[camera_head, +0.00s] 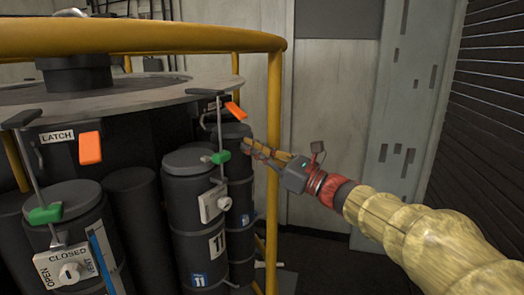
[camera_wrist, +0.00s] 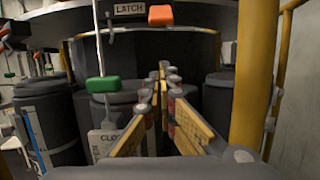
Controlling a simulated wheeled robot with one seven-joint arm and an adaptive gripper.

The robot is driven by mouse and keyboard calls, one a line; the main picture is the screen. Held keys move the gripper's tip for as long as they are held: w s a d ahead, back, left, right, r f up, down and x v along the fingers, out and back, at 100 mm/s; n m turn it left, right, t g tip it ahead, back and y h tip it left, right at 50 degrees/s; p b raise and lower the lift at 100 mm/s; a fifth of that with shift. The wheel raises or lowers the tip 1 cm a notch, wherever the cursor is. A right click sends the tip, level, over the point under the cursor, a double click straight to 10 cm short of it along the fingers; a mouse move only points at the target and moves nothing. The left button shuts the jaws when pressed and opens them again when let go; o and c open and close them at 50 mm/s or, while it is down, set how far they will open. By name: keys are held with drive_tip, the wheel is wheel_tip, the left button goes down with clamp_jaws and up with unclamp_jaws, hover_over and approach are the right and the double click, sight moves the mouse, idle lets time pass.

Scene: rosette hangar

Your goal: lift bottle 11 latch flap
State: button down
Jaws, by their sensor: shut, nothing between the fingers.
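Bottle 11 (camera_head: 205,228) is a dark grey cylinder standing upright in the rack, with a white tag and the number 11 on its side. An orange latch flap (camera_head: 234,110) shows above and right of it, below the rim. In the wrist view an orange flap (camera_wrist: 160,15) sits beside a LATCH label at the top, above my fingers. My gripper (camera_head: 247,146) is shut and empty, to the right of bottle 11 and lower than the flap.
A yellow rail (camera_head: 273,150) stands upright close to my gripper, and at the right in the wrist view (camera_wrist: 255,70). A green handle (camera_head: 221,157) on a rod hangs by bottle 11. Another orange flap (camera_head: 90,147) and a CLOSED tag (camera_head: 65,268) are at left.

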sight(236, 110)
drive_tip(key=r, duration=0.1)
drive_tip(key=a+r+p, duration=0.1)
drive_tip(key=r, duration=0.1)
drive_tip(key=w+r, duration=0.1)
drive_tip(key=shift+w+a+r+p, duration=0.1)
drive_tip(key=shift+a+r+p, duration=0.1)
drive_tip(key=shift+a+p, duration=0.2)
drive_tip(key=shift+d, duration=0.1)
